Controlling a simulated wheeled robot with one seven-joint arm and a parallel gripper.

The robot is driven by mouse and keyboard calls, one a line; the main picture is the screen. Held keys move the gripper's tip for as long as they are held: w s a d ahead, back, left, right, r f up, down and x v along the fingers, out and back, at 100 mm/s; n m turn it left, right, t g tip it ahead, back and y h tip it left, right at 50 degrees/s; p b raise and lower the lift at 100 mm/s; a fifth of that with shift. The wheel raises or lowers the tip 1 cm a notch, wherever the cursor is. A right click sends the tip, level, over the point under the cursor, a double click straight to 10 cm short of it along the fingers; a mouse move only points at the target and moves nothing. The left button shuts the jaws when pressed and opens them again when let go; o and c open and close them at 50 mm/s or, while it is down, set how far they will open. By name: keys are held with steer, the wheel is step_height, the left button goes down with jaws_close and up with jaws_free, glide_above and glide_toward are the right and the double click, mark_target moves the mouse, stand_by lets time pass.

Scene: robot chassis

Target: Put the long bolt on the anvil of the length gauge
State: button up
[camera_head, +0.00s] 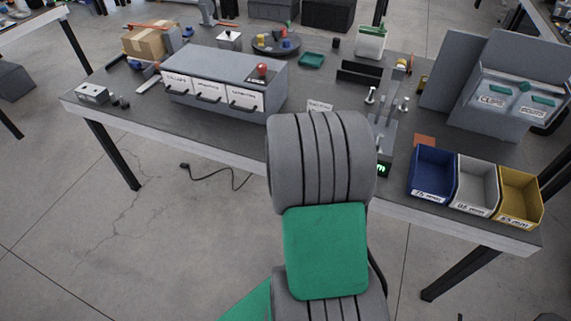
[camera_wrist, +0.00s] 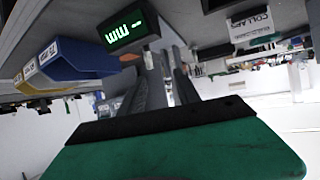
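The length gauge (camera_head: 388,130) stands near the front edge of the bench, partly hidden by my arm, with a green-lit display (camera_head: 382,170). In the wrist view the display (camera_wrist: 128,33) is upside down and close, showing "mm" and dashes. Two upright silver bolt-like pieces stand near the gauge, one on the left (camera_head: 370,96) and one on the right (camera_head: 405,103). I cannot tell which is the long bolt. My gripper (camera_wrist: 170,75) is hidden behind my arm in the head view. In the wrist view its two grey fingers show beside the display, and their grip is unclear.
Blue (camera_head: 432,174), grey (camera_head: 474,186) and yellow (camera_head: 518,197) bins stand right of the gauge, labelled in mm. A grey drawer unit (camera_head: 225,75) stands to the left. A grey panelled holder (camera_head: 495,100) is at the back right. A round tray (camera_head: 276,48) holds small parts.

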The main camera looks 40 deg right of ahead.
steer(key=w+a+r+n+t+y, duration=0.25)
steer(key=w+a+n+y, duration=0.2)
steer(key=w+a, duration=0.75)
steer(key=s+a+r+n+y, duration=0.1)
steer(key=a+n+y, duration=0.2)
steer(key=a, duration=0.7)
steer(key=a+r+n+y, duration=0.2)
steer(key=a+n+y, duration=0.15)
steer(key=a, duration=0.75)
steer(key=s+a+r+n+y, duration=0.1)
steer(key=s+a+n, duration=0.4)
steer(key=a, duration=0.6)
steer(key=shift+s+r+n+g+y, duration=0.25)
steer(key=shift+s+n+g+y, duration=0.15)
steer(key=shift+s, duration=0.3)
